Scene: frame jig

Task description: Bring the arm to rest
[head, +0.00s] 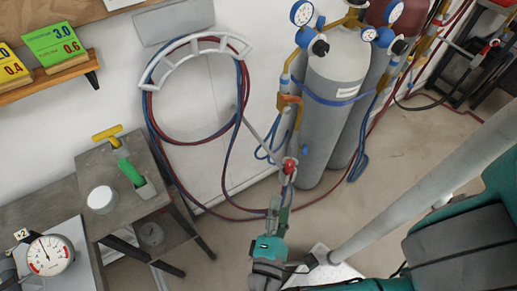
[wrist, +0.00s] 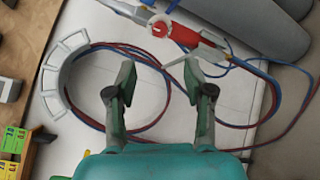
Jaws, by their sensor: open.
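My gripper (head: 279,207) is low in the middle of the head view, in front of the gas cylinders. In the wrist view my gripper (wrist: 160,74) has its two fingers spread wide, with nothing between them. A torch-like tool with a red part (head: 290,166) is just beyond the fingers. In the wrist view its red body (wrist: 185,36) lies past the fingertips, apart from them. The rest of my arm runs to the lower right of the head view.
Grey gas cylinders (head: 332,100) with gauges stand beyond my gripper. Red and blue hoses hang from a white curved rack (head: 190,45) and loop down near the gripper. A grey side table (head: 130,205) with a white round container (head: 101,200) is at left. Floor shows at right.

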